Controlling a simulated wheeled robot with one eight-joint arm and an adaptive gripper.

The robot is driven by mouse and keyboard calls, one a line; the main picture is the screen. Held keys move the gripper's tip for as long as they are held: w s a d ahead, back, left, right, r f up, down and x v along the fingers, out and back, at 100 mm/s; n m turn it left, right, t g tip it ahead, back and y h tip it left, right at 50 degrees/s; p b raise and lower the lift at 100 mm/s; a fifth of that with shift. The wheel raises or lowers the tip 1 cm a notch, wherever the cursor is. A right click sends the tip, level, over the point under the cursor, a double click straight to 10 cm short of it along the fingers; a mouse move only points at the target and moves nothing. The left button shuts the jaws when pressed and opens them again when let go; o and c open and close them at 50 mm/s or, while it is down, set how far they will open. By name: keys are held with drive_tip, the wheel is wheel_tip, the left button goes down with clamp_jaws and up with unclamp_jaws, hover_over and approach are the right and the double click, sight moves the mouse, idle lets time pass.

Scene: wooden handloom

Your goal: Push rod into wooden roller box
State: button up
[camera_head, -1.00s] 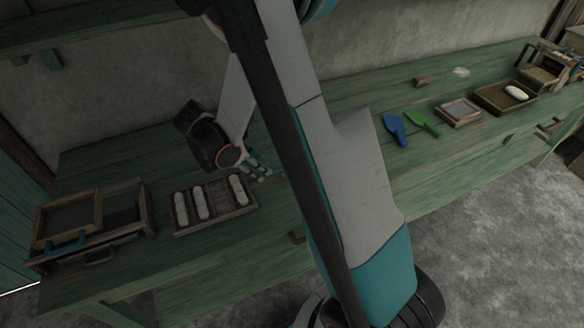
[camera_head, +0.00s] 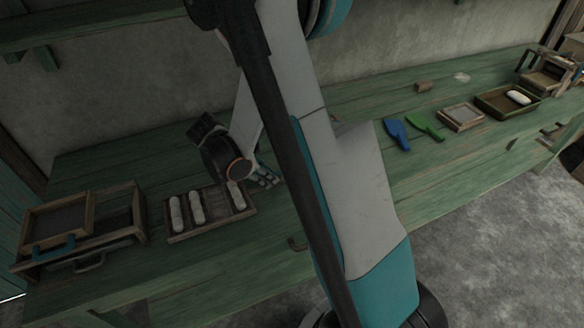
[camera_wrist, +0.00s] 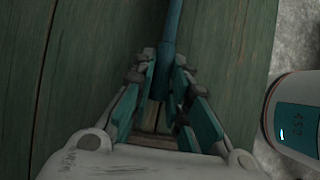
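A shallow wooden roller box (camera_head: 170,238) with slatted compartments lies on the green bench at the left, holding several pale rollers, one of them (camera_head: 196,207) near the middle. My gripper (camera_head: 266,178) is low over the bench at the box's right end, partly hidden by my wrist. In the wrist view, my gripper (camera_wrist: 163,72) has its teal fingers converged on a thin blue rod (camera_wrist: 171,28), which runs up out of the picture. The rod is hard to make out in the head view. A strip of wood (camera_wrist: 152,118) shows below between the fingers.
A wooden framed box with a blue handle (camera_head: 55,251) stands at the far left. A blue scraper (camera_head: 397,134), a green scraper (camera_head: 424,126) and small trays (camera_head: 461,127) lie to the right. My arm crosses the middle of the head view.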

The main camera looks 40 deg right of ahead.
drive_tip(key=shift+d, duration=0.1)
clamp_jaws()
drive_tip(key=s+d, duration=0.1)
drive_tip(key=d, duration=0.2)
drive_tip(key=s+d, duration=0.1)
drive_tip(key=d, duration=0.3)
drive_tip(key=s+d, duration=0.1)
drive_tip(key=d, duration=0.2)
drive_tip(key=shift+s+d, duration=0.1)
drive_tip(key=shift+d, duration=0.2)
drive_tip(key=o, duration=0.9)
unclamp_jaws()
drive_tip(key=shift+p+v, duration=1.95)
drive_tip(key=shift+v, duration=1.55)
drive_tip(key=shift+r, duration=0.1)
